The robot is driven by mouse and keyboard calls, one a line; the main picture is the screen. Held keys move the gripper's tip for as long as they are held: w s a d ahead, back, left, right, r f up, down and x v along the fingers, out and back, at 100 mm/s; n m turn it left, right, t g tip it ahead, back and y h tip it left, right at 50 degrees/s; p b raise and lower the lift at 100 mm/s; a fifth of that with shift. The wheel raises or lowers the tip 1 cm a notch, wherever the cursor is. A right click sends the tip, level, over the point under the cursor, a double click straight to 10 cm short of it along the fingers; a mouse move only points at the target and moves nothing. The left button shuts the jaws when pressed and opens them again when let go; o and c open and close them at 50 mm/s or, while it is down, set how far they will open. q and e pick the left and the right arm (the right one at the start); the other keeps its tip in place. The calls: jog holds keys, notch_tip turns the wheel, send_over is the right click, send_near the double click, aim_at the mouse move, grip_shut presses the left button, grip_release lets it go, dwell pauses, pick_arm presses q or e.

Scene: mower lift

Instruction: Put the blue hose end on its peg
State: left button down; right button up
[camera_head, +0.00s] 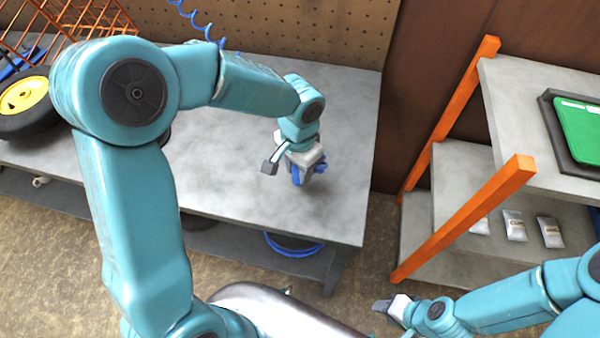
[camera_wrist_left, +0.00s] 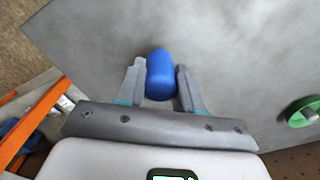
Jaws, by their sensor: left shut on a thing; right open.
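My left gripper (camera_head: 305,174) is over the right part of the grey workbench (camera_head: 345,205). It is shut on a short, rounded blue piece, which I take to be the blue hose end (camera_wrist_left: 160,75). In the left wrist view, the piece sits between the two fingers (camera_wrist_left: 161,85). No hose can be seen running from it. A coiled blue hose (camera_head: 195,22) hangs in front of the pegboard (camera_head: 290,30) at the top; its lower end goes behind my left arm. I cannot make out the peg. My right gripper (camera_head: 383,306) is open and empty at the lower right, beside the shelf.
An orange-posted shelf (camera_head: 465,170) with a green case (camera_head: 580,130) and several small packets (camera_head: 515,226) stands at the right. A yellow-hubbed wheel (camera_head: 25,97) is at the left. A green disc (camera_wrist_left: 301,112) shows in the wrist view. The bench's right end is mostly clear.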

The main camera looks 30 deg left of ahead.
pick_arm(q)
notch_tip(320, 180, down, 3)
jog(key=shift+w+r, duration=0.1)
jog(key=shift+r, duration=0.1)
jog(key=shift+r, duration=0.1)
jog(key=c, duration=0.7)
grip_release()
jog(key=shift+f, duration=0.2)
jog(key=shift+c, duration=0.2)
